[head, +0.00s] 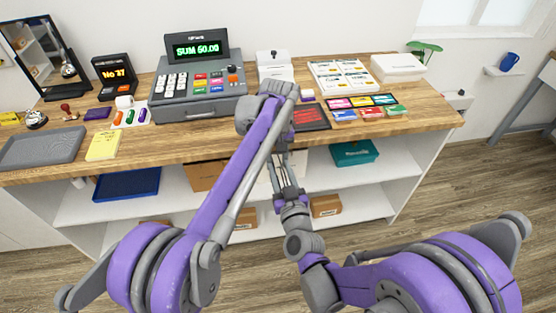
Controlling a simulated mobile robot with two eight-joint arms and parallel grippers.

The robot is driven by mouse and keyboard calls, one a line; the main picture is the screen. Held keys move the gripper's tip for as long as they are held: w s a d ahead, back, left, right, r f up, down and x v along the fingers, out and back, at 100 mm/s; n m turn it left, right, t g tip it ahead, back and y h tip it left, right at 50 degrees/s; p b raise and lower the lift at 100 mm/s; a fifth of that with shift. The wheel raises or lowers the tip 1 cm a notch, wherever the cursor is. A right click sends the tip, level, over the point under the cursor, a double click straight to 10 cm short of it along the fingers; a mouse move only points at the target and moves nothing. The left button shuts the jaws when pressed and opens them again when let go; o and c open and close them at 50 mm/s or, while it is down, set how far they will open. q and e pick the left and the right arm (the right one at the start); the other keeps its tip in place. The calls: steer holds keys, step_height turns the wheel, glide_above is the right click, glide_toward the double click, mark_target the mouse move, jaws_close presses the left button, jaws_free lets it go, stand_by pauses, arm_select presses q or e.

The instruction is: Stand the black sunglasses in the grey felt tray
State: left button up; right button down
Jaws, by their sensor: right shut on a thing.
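The grey tray (42,147) lies on the left end of the wooden counter, and I see nothing standing in it. I cannot make out the black sunglasses anywhere in the head view. My right gripper (286,176) is in front of the counter's edge, low in the middle, far to the right of the tray. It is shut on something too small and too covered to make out. My left arm reaches up across the middle to the counter. Its end overlaps the area above my right gripper, and its jaws cannot be told apart.
A cash register (199,94) stands behind the tray's right side. A yellow notepad (103,146), bell (36,119) and stamp (68,112) are near the tray. A mirror (45,55) stands at the back left. Bare counter lies in front of the register.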

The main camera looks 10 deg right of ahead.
arm_select(q)
steer(key=shift+d, duration=0.25)
jaws_close()
arm_select(e)
steer(key=shift+a, duration=0.2)
steer(key=shift+c, duration=2.2)
jaws_free()
steer(key=shift+o, duration=0.4)
